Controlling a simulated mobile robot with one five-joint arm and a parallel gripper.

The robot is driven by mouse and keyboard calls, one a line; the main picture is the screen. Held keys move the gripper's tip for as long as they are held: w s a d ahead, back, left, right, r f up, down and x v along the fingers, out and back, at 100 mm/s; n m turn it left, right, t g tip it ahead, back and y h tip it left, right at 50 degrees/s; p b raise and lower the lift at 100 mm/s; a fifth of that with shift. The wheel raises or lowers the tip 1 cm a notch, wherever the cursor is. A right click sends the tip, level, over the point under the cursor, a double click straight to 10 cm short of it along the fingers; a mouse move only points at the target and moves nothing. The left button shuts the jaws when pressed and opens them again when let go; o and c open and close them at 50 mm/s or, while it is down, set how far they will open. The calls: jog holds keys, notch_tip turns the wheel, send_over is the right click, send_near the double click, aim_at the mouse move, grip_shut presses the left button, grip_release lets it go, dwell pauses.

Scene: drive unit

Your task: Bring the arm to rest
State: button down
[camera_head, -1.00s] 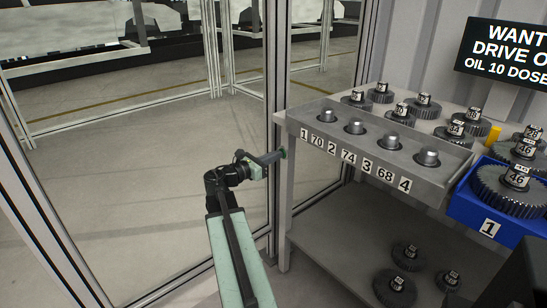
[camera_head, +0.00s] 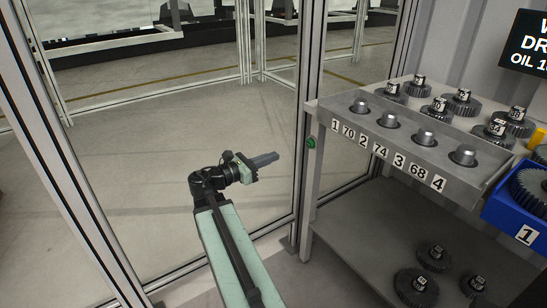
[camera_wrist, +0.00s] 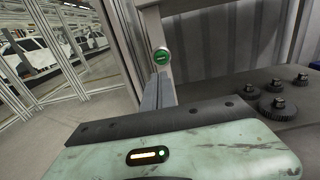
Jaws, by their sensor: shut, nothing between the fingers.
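My arm reaches up from the bottom of the head view. The button also shows in the wrist view (camera_wrist: 161,57), beyond a pale green body of mine with a dark edge strip.
A bench (camera_head: 322,104) at the right carries a grey tray (camera_head: 405,160) with several metal studs and number labels. Gears stand behind it and on the lower shelf (camera_head: 350,225). A blue bin (camera_head: 496,210) is at the far right. Framed glass panels stand behind and left of my arm.

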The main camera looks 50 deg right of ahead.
jog(key=w+a+f+n+t+p, duration=0.15)
jog(key=w+a+t, duration=0.25)
jog(key=w+a, duration=0.5)
jog(key=w+a+f+m+t+y, duration=0.3)
jog(key=a+f+y, duration=0.4)
jog(key=a+f, duration=0.6)
jog(key=a+f+m+y, duration=0.3)
jog(key=a+m, duration=0.1)
jog(key=a, duration=0.4)
jog(key=a+f+m+g+y, duration=0.15)
jog(key=a+m+y, duration=0.25)
jog(key=a, duration=0.5)
jog(key=a+f+m+y, duration=0.3)
jog(key=a+m, duration=0.1)
jog(key=a, duration=0.4)
notch_tip(320, 180, up, 38)
jog(key=p, duration=3.8)
jog(key=shift+s+m+p, duration=0.3)
jog(key=shift+s+m, duration=0.1)
jog(key=shift+m, duration=0.05)
jog(key=shift+r, duration=0.1)
